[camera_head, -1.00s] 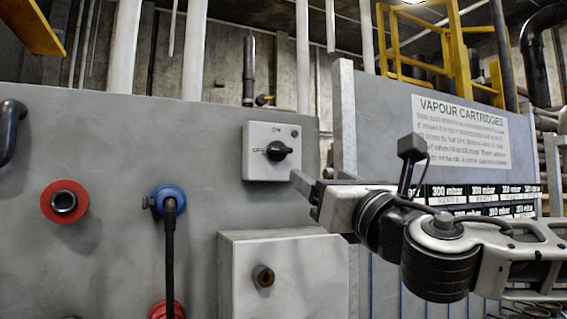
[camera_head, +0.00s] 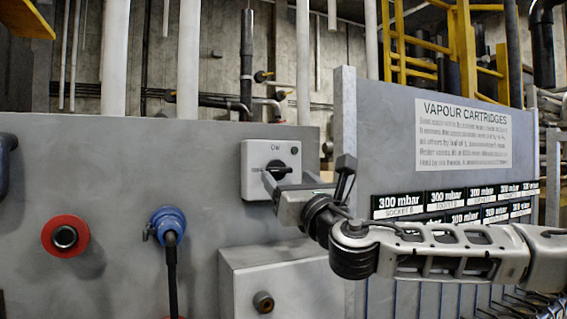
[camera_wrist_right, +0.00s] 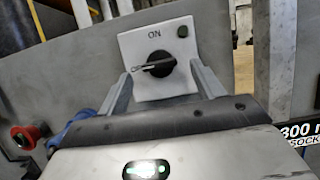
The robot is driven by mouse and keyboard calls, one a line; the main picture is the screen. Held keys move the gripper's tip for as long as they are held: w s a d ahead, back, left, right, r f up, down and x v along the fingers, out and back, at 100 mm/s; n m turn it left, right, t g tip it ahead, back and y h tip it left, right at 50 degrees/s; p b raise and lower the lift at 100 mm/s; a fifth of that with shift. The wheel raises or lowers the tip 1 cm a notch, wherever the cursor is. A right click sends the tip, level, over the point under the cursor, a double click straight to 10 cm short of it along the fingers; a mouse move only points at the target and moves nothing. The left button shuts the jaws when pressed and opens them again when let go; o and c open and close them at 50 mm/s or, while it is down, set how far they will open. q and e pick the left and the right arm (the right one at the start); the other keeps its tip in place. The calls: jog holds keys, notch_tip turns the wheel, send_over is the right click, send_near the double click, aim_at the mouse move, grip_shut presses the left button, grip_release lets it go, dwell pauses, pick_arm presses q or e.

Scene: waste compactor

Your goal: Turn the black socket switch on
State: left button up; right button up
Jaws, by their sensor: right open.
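The black socket switch (camera_head: 277,171) is a round knob on a pale grey box (camera_head: 251,186) fixed to the grey panel. In the right wrist view the knob (camera_wrist_right: 160,66) has its handle lying to the left, towards the OFF mark, with the ON mark above. My right gripper (camera_head: 267,181) is at the front of the box, partly covering its lower right. In the wrist view its two fingers (camera_wrist_right: 165,86) are apart, one on each side of the knob's lower part, with nothing held. Whether they touch the knob cannot be told. My left gripper is out of view.
A blue connector (camera_head: 167,222) with a black cable and a red ring socket (camera_head: 65,236) are to the left on the panel. A grey box (camera_head: 290,275) sticks out below the switch. A panel with a Vapour Cartridges sign (camera_head: 463,135) stands to the right.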

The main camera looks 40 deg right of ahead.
aim_at(282, 172)
jog(key=shift+p+x, duration=0.5)
jog(key=shift+x, duration=1.2)
jog(key=shift+a, duration=0.1)
jog(key=shift+f, duration=0.1)
jog(key=c, duration=1)
